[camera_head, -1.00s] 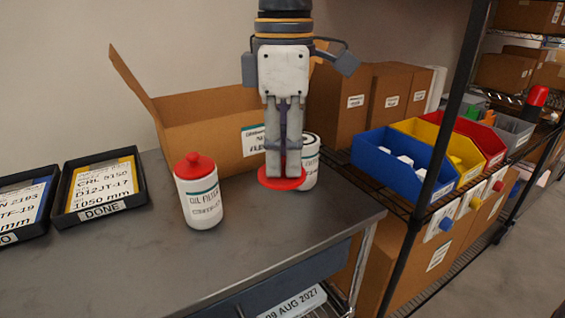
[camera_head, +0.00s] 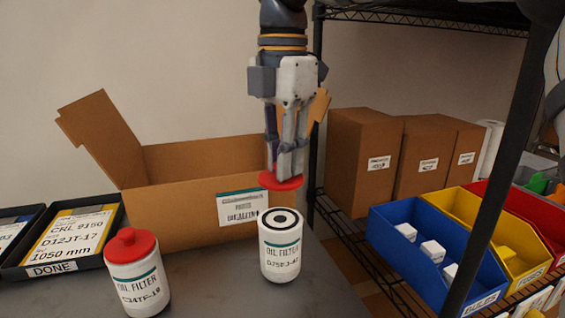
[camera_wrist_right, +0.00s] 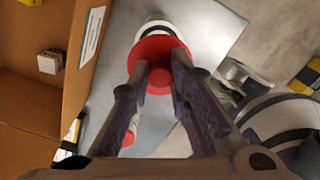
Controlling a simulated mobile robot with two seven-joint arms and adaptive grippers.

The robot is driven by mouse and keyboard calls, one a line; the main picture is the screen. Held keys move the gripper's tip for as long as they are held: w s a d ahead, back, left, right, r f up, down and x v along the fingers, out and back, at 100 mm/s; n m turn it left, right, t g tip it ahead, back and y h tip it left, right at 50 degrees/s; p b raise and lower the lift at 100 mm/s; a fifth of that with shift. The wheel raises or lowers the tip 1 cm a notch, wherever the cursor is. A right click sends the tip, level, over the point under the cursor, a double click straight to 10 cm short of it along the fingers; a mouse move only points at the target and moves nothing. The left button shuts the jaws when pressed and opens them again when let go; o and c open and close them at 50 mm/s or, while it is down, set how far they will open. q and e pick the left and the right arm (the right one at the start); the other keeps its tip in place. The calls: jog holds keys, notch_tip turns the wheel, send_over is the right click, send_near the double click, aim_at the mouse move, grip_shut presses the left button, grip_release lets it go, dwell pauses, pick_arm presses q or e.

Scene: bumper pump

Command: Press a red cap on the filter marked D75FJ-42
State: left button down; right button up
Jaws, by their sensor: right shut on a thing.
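The filter marked D75FJ-42 (camera_head: 281,256) stands upright and uncapped on the grey table, its black-ringed top showing. My right gripper (camera_head: 287,176) is shut on a red cap (camera_head: 274,182) and holds it, disc downward, above and apart from the filter in the head view. In the right wrist view the cap (camera_wrist_right: 150,47) sits at the fingertips (camera_wrist_right: 158,80) and covers much of the white filter (camera_wrist_right: 157,25) beyond it. A second filter (camera_head: 139,284), its label seeming to read C34TF-19, stands at front left wearing a red cap (camera_head: 130,244). My left gripper is not seen.
An open cardboard box (camera_head: 180,215) stands just behind the filters. A black tray marked DONE (camera_head: 52,269) lies at left. Right of the table, a wire shelf holds cartons (camera_head: 362,165), a blue bin (camera_head: 400,258) and a yellow bin (camera_head: 482,228). A black post stands before the bins.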

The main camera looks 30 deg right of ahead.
jog(key=shift+w, duration=0.1)
jog(key=shift+f, duration=3.1)
jog(key=shift+f, duration=0.15)
jog(key=o, duration=1.3)
jog(key=shift+r, duration=3.5)
